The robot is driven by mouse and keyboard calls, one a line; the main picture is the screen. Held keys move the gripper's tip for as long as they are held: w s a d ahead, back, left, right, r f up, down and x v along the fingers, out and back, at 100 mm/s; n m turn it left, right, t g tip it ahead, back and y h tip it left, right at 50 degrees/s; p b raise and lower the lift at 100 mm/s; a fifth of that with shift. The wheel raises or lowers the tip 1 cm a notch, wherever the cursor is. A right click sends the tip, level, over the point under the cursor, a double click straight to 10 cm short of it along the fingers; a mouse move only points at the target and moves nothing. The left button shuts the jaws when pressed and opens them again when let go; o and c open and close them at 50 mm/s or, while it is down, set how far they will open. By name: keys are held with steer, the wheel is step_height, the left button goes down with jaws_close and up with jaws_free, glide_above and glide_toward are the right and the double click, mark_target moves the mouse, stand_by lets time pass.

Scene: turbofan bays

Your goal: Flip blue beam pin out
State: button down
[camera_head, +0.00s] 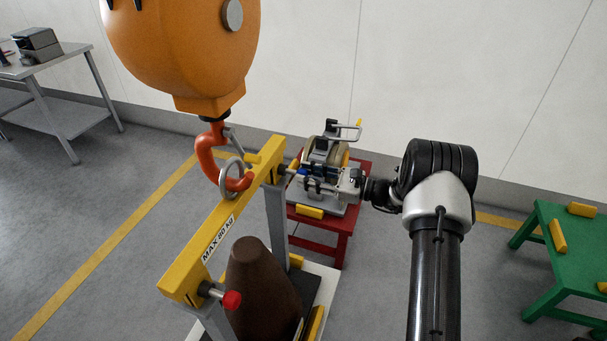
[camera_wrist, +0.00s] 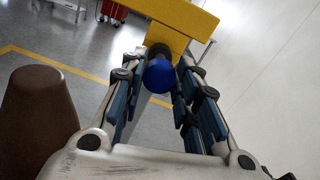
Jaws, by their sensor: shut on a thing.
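The yellow beam (camera_head: 222,222), marked MAX 80 KG, runs diagonally through the head view; its end (camera_wrist: 180,14) fills the top of the wrist view. The blue pin (camera_wrist: 159,77) has a round blue head and a dark stem meeting a yellow plate under the beam. In the head view a little blue shows at the beam's far end (camera_head: 303,172). My gripper (camera_head: 305,177) reaches it from the right. In the wrist view its fingers (camera_wrist: 158,74) are on both sides of the blue head, shut on it. A red-headed pin (camera_head: 231,300) is at the beam's near end.
An orange hoist (camera_head: 185,45) hangs above, its red hook (camera_head: 208,165) through a ring on the beam. A brown cone (camera_head: 258,285) stands below. A red stand (camera_head: 340,238) with a winch is behind my gripper. A green table (camera_head: 555,265) stands right.

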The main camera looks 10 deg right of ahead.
steer(key=c, duration=1.2)
jaws_free()
steer(key=v, duration=1.2)
